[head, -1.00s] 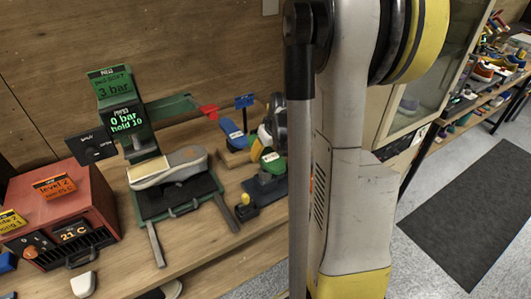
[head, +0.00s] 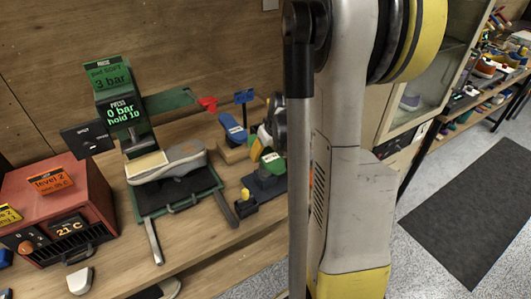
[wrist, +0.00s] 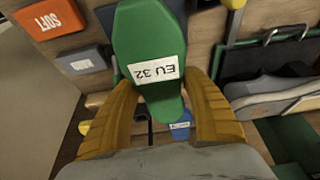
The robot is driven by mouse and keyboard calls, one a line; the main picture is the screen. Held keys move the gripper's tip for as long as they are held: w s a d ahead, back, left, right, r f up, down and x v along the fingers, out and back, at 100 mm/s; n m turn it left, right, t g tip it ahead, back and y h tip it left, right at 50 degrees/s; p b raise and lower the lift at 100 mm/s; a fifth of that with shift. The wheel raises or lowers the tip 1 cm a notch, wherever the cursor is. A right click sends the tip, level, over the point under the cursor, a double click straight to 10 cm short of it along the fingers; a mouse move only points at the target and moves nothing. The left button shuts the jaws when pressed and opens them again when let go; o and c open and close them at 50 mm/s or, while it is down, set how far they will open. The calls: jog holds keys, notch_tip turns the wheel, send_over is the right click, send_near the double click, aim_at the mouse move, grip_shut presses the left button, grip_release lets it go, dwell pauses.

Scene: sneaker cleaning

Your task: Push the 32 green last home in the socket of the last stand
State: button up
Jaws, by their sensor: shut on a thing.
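The green last (wrist: 150,40) has a white label reading EU 32 and fills the upper middle of the wrist view. My gripper (wrist: 158,88) is shut on it, with one yellow-brown finger on each side. In the head view the green last (head: 272,163) shows small at the dark blue last stand (head: 262,187), just left of my arm. My gripper (head: 264,138) is above it, partly hidden by the arm. The socket is hidden, so I cannot tell how deep the last sits.
A blue last (head: 233,129) on a wooden block stands just behind and left of the stand. The green press (head: 120,105), with a grey shoe (head: 180,160) on its bed, is further left. A red heater box (head: 58,205) stands at far left.

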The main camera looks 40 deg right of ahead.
jog(key=shift+f, duration=0.4)
jog(key=o, duration=1.5)
jog(key=v, duration=1.2)
jog(key=shift+s, duration=0.1)
jog(key=shift+a, duration=0.1)
jog(key=s+a+n+t+b, duration=0.1)
jog(key=s+a, duration=0.1)
jog(key=a, duration=0.7)
jog(key=s+a+t+b, duration=0.1)
jog(key=s+a+b, duration=0.1)
jog(key=a, duration=0.7)
jog(key=s+a+f+n+t+y+b, duration=0.1)
jog(key=s+a+b, duration=0.1)
jog(key=a, duration=0.8)
jog(key=shift+s+n, duration=0.3)
jog(key=shift+s, duration=0.25)
